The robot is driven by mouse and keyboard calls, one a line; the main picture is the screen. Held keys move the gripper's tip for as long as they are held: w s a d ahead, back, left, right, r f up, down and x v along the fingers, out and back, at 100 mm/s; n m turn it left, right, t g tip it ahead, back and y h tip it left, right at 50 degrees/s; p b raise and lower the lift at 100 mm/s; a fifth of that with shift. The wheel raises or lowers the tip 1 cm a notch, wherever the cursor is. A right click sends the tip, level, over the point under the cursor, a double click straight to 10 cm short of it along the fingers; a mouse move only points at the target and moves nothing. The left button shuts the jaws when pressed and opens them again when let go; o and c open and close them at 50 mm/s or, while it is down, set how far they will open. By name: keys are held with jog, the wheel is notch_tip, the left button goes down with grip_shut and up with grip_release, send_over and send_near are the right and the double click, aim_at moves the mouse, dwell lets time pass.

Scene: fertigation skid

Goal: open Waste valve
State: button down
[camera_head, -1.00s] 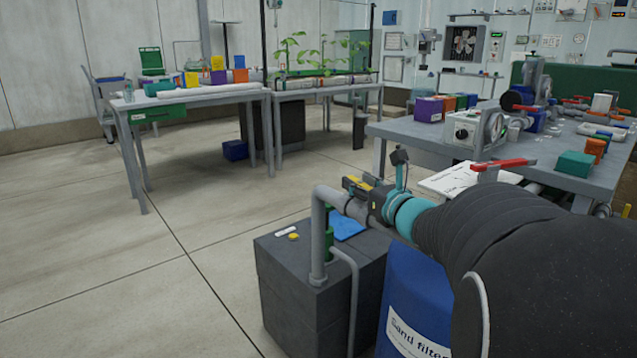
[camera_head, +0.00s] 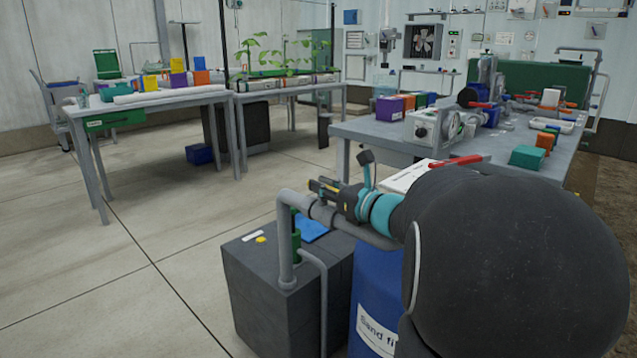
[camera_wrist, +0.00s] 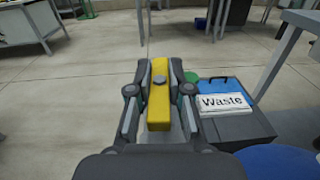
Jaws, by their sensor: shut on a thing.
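The Waste valve's yellow handle (camera_wrist: 159,92) runs lengthwise between my gripper's two fingers (camera_wrist: 160,105) in the wrist view. My gripper is shut on it. A white label reading "Waste" (camera_wrist: 222,102) shows just right of the handle. In the head view my gripper (camera_head: 328,190) is at the grey pipe (camera_head: 345,220), with a bit of the yellow handle (camera_head: 316,186) showing at its tip. The valve body is mostly hidden by my gripper.
A dark grey box (camera_head: 262,282) with a blue patch on top stands under the pipe. A blue drum labelled "Sand filter" (camera_head: 378,290) is beside it. A grey workbench (camera_head: 375,133) with instruments is behind to the right. Open floor lies to the left.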

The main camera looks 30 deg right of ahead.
jog(key=shift+n+g+y, duration=0.3)
jog(key=shift+n+y, duration=0.2)
jog(key=shift+y, duration=0.3)
jog(key=c, duration=1.1)
grip_release()
jog(key=shift+a, duration=0.1)
jog(key=v, duration=1.2)
